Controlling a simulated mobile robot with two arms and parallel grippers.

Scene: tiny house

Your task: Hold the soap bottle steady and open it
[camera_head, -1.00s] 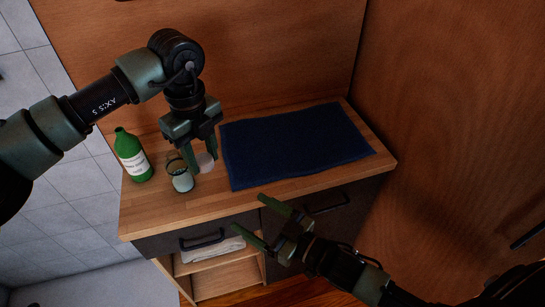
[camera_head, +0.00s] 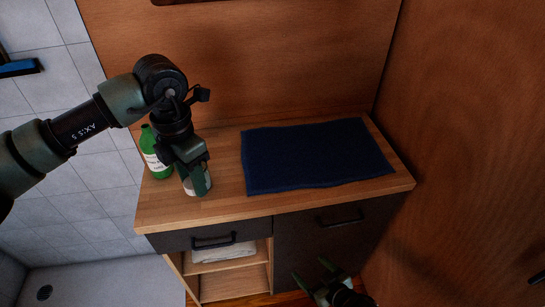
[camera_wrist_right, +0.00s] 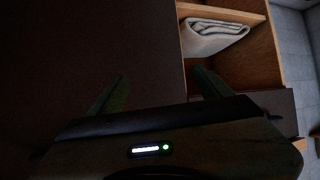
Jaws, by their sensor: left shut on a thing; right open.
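A green bottle with a white label (camera_head: 154,158) stands upright at the left end of the wooden counter, partly hidden by my left arm. My left gripper (camera_head: 197,182) points down and is shut on a small pale jar (camera_head: 196,191) standing on the counter to the right of the green bottle. The fingers hide much of the jar, and its top cannot be seen. Which of the two is the soap bottle is not clear. My right gripper (camera_head: 322,277) is open and empty, low in front of the dark cabinet; its spread fingers also show in the right wrist view (camera_wrist_right: 158,92).
A dark blue towel (camera_head: 315,155) lies flat on the wooden counter (camera_head: 225,208). Below are a drawer with a black handle (camera_head: 214,241) and an open shelf with a folded white cloth (camera_head: 224,252). Wooden walls close off the back and right.

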